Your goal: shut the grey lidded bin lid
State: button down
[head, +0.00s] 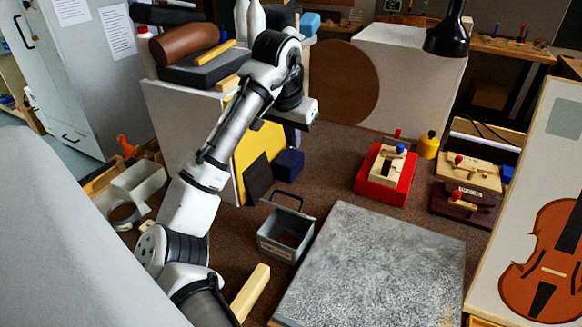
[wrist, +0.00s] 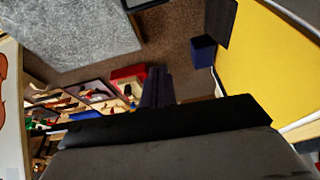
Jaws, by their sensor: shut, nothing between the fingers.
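The grey lidded bin (head: 277,247) stands open on the brown surface in the head view, left of the grey speckled slab. Its inside shows from above, and a thin dark frame-like part (head: 287,195) rises at its back; I cannot tell if this is the lid or a handle. My gripper (head: 293,138) is above and behind the bin, apart from it. In the wrist view my gripper's dark fingers (wrist: 157,88) are together with nothing between them. A dark-rimmed grey edge at the top of the wrist view may be the bin.
The grey slab (head: 375,265) lies right of the bin. A dark blue box (head: 288,164) and a yellow panel (head: 258,150) stand behind it. A wooden block (head: 250,290) lies in front. A red tray (head: 387,183) sits farther right. Brown surface is clear between.

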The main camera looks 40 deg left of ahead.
jog(key=shift+s+a+f+p, duration=0.1)
jog(key=shift+s+f+p, duration=0.25)
jog(key=shift+f, duration=1.65)
jog(key=shift+s+f+p, duration=0.2)
jog(key=shift+f+p, duration=0.35)
jog(key=shift+f, duration=1.4)
jog(key=shift+s+a+f+p, duration=0.1)
jog(key=shift+s+f+p, duration=0.25)
jog(key=shift+f, duration=1.65)
jog(key=shift+w+f, duration=0.1)
